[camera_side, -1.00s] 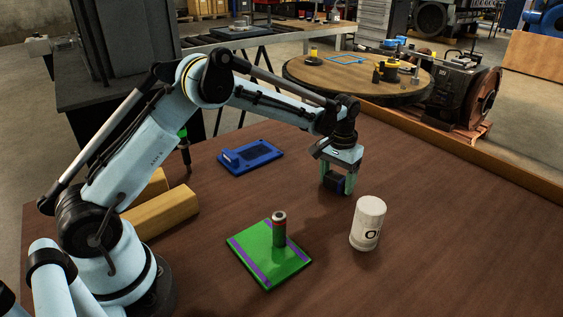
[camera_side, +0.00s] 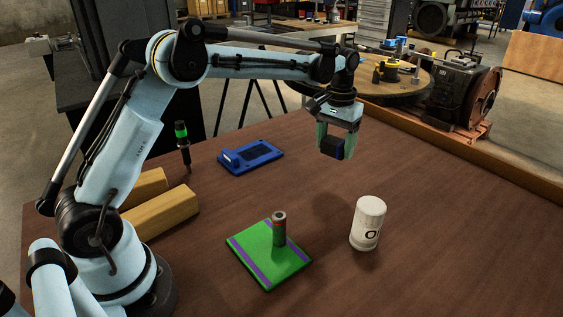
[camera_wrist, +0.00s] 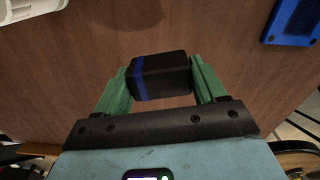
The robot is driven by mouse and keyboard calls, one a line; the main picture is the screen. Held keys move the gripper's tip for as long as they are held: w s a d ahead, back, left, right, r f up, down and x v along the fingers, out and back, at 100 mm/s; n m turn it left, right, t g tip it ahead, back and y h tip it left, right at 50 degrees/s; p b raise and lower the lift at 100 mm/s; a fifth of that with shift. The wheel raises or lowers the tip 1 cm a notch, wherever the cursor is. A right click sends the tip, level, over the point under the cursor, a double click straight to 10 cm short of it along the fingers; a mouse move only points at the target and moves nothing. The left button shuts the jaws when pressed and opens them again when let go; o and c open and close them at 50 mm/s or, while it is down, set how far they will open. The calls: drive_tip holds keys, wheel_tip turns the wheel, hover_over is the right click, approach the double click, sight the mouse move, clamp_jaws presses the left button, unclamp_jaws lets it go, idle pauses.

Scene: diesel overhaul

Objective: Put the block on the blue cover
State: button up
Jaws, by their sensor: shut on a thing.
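My gripper (camera_side: 336,141) has green fingers and is shut on a dark block (camera_side: 333,147), held in the air above the table. In the wrist view the block (camera_wrist: 161,77) is black with a blue stripe, between the two green fingers (camera_wrist: 162,88). The blue cover (camera_side: 235,160) lies flat on the table, to the left of my gripper in the side view. It has a raised part at its left end and a dark middle. Part of the cover (camera_wrist: 290,30) shows at the top right of the wrist view.
Yellow wooden blocks (camera_side: 160,212) and a black and green upright tool (camera_side: 183,146) are at the left. Table between gripper and cover is clear.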

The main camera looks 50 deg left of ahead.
drive_tip(key=s+a+r+n, duration=0.2)
drive_tip(key=s+a+n, duration=0.4)
drive_tip(key=s+a, duration=0.5)
hover_over(250, 154)
drive_tip(key=f, duration=0.6)
drive_tip(key=shift+d+f, duration=0.15)
drive_tip(key=shift+d, duration=0.2)
drive_tip(key=shift+a+f, duration=0.35)
drive_tip(key=shift+f, duration=1.9)
drive_tip(key=shift+f, duration=0.1)
drive_tip(key=o, duration=1.1)
